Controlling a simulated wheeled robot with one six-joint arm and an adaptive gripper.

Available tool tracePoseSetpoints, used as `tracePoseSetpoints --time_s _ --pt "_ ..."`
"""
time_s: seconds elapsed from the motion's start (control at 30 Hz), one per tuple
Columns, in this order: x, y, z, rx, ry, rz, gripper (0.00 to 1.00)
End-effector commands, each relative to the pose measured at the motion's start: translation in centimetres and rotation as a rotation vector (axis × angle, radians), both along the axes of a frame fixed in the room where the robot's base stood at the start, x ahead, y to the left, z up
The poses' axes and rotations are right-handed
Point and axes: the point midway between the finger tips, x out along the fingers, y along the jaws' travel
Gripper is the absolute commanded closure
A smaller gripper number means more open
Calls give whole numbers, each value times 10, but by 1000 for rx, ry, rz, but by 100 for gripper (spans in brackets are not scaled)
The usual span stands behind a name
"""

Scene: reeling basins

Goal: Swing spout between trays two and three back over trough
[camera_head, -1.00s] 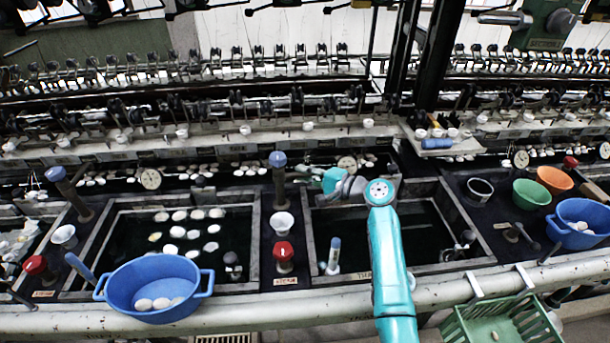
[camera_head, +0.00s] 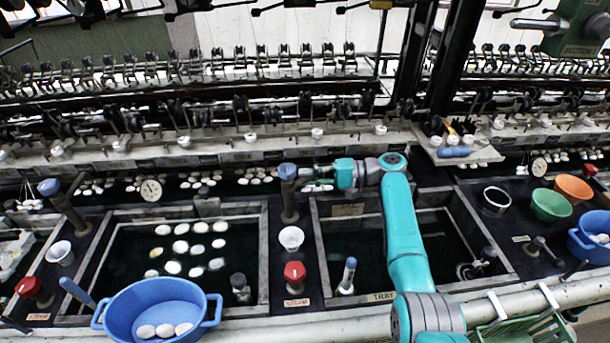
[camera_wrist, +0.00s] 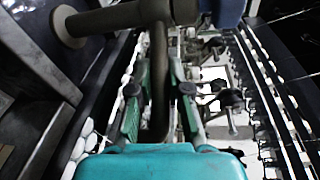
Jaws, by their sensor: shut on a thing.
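The spout (camera_head: 289,205) stands on the dark strip between two trays, a dark post with a blue knob on top. In the wrist view its post lies across the top, with the blue knob (camera_wrist: 228,12) at right. Its dark pipe (camera_wrist: 160,85) runs down between my fingers. My gripper (camera_head: 312,180) is right of the post, shut on the pipe; it also shows in the wrist view (camera_wrist: 160,105). The trough (camera_head: 225,186) is the long dark channel with white cocoons behind the trays. The pipe's tip is hidden by my gripper.
The left tray (camera_head: 262,250) holds floating cocoons; the right tray (camera_head: 318,250) shows dark water. A white cup (camera_head: 291,238) and a red-topped valve (camera_head: 295,275) stand in front of the spout. A blue basin (camera_head: 150,300) sits at the front left. Another spout (camera_head: 65,205) stands further left.

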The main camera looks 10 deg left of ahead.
Motion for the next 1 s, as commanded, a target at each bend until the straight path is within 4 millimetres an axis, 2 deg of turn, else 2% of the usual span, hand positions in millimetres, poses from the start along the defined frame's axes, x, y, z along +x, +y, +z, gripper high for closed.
tracePoseSetpoints --time_s 0.4,0.43,0.5,0.83,1.0 --pt "0 -1 -1 -1 1 5 100" --pt "0 -1 -1 -1 1 5 75" --pt "0 -1 -1 -1 1 5 58" --pt "0 -2 0 0 1 4 57" --pt "2 -17 2 -1 0 1 57"
